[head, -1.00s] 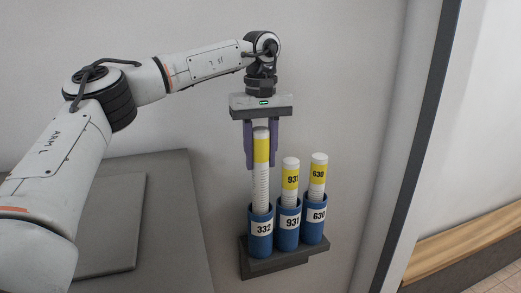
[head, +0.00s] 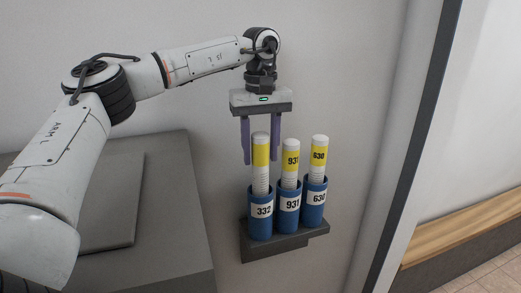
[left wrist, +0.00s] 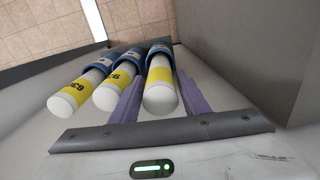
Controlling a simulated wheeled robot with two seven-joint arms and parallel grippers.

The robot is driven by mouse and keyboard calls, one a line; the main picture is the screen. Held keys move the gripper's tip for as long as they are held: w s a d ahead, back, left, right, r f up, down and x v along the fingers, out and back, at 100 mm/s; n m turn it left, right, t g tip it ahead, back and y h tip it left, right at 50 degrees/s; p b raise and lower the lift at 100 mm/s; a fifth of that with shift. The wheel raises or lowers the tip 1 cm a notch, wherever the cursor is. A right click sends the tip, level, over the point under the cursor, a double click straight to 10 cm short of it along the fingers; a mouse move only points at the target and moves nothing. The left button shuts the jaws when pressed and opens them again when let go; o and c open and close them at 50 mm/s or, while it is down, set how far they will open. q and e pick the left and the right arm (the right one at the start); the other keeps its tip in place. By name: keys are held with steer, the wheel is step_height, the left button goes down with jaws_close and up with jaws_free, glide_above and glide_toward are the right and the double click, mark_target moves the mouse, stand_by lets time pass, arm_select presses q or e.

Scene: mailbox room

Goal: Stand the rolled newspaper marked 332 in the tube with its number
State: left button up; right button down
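The rolled newspaper (head: 261,152), white with a yellow band, stands upright in the blue tube marked 332 (head: 261,225), its lower part hidden inside. No number shows on its visible side. It sticks out further than the two rolls beside it. My left gripper (head: 262,160) points down over it, its purple fingers open on either side of the roll's upper part. In the left wrist view the roll's white end (left wrist: 160,101) lies between the spread fingers. My right gripper is not in view.
Tubes marked 931 (head: 288,216) and 630 (head: 315,208) stand close to the right, each holding a roll. All sit on a dark wall bracket (head: 280,247). A grey cabinet (head: 170,230) is at the left, and a wooden bench (head: 470,231) at the far right.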

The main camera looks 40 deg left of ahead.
arm_select(q)
steer(key=shift+o, duration=1)
step_height(320, 180, up, 10)
steer(key=shift+r+p, duration=0.2)
steer(key=shift+p, duration=0.6)
